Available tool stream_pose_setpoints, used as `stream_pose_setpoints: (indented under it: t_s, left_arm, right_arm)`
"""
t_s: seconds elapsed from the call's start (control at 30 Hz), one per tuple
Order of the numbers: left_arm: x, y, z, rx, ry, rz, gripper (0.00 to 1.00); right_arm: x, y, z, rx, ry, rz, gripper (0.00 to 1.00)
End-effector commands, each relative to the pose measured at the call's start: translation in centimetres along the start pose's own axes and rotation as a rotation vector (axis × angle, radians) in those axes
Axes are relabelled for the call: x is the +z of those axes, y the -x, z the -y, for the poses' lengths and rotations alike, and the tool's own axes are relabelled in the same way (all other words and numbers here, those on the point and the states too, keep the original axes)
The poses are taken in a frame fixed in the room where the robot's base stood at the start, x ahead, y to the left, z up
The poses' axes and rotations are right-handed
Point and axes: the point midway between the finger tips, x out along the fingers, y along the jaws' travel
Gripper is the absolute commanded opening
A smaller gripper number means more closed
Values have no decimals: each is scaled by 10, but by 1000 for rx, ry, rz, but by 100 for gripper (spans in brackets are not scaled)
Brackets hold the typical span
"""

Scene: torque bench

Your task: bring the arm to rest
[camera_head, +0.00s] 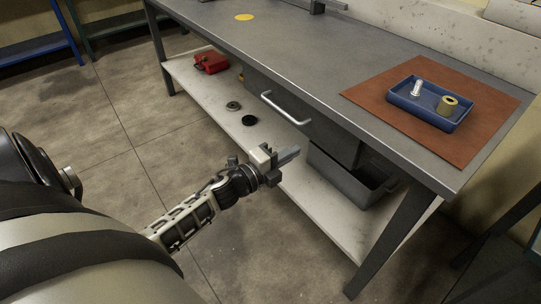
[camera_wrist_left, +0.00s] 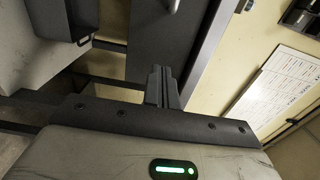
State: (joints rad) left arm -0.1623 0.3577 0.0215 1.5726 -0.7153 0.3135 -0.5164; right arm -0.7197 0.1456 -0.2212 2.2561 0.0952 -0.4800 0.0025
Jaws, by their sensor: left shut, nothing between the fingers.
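My left gripper (camera_head: 287,155) is at the end of my left arm, in front of the workbench (camera_head: 215,32) and below the level of its top. Its fingers are together with nothing between them. In the left wrist view the closed fingers (camera_wrist_left: 162,86) point away from the wrist toward the bench's dark metal parts. My right gripper is in neither view.
A brown mat (camera_head: 362,97) on the bench holds a blue tray (camera_head: 428,114) with a bolt (camera_head: 416,88) and a brass-coloured cylinder (camera_head: 448,105). A drawer handle (camera_head: 285,108) faces me. The lower shelf (camera_head: 215,92) holds a red object (camera_head: 210,62) and a grey bin (camera_head: 345,178).

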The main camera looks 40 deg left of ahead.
Motion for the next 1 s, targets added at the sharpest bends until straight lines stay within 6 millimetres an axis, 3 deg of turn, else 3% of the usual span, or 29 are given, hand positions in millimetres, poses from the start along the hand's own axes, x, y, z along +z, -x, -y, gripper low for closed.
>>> stream_pose_setpoints:
  t_s: [0.03,0.2,0.57,0.67,0.77,0.9,1.0]
  left_arm:
    - [0,12,-1,2,1,1,0]
    - [0,35,-1,1,1,1,0]
    - [-3,46,2,3,33,9,0]
    - [-23,55,8,32,242,64,0]
    - [-63,75,11,117,655,176,0]
    - [-132,111,8,296,1224,334,0]
    - [-170,130,9,400,1467,403,0]
  right_arm:
    - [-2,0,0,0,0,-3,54]
    - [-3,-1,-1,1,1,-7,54]
    - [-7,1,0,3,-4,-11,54]
    - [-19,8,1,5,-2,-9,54]
    - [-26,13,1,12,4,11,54]
    - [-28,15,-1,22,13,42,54]
    - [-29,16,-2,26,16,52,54]
